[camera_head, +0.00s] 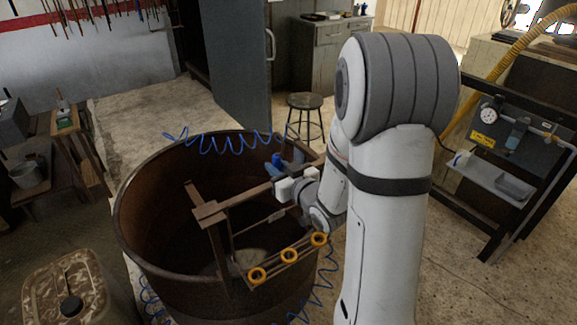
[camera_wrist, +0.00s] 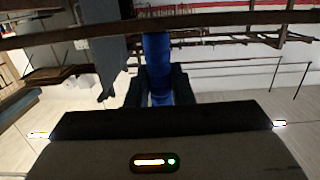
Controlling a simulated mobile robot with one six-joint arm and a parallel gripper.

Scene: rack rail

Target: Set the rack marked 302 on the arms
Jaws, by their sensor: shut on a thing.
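A brown rail-like rack (camera_head: 244,200) slants across the mouth of a big rusty tub (camera_head: 130,215). A blue grip (camera_head: 277,161) shows at its right part, and also upright in the middle of the wrist view (camera_wrist: 157,55). My gripper (camera_head: 285,176) is shut on this blue grip; dark fingers stand on both sides of it in the wrist view (camera_wrist: 159,88). Thin bars hang below the rail inside the tub. I cannot read a number on the rack. I cannot tell which brown parts are the arms, or whether the rack touches them.
Blue coiled hose (camera_head: 225,142) loops around the tub. A stool (camera_head: 306,115) stands behind, a gauge panel (camera_head: 500,150) at right, and a camouflage-patterned can (camera_head: 65,285) at front left. My arm hides the tub's right side.

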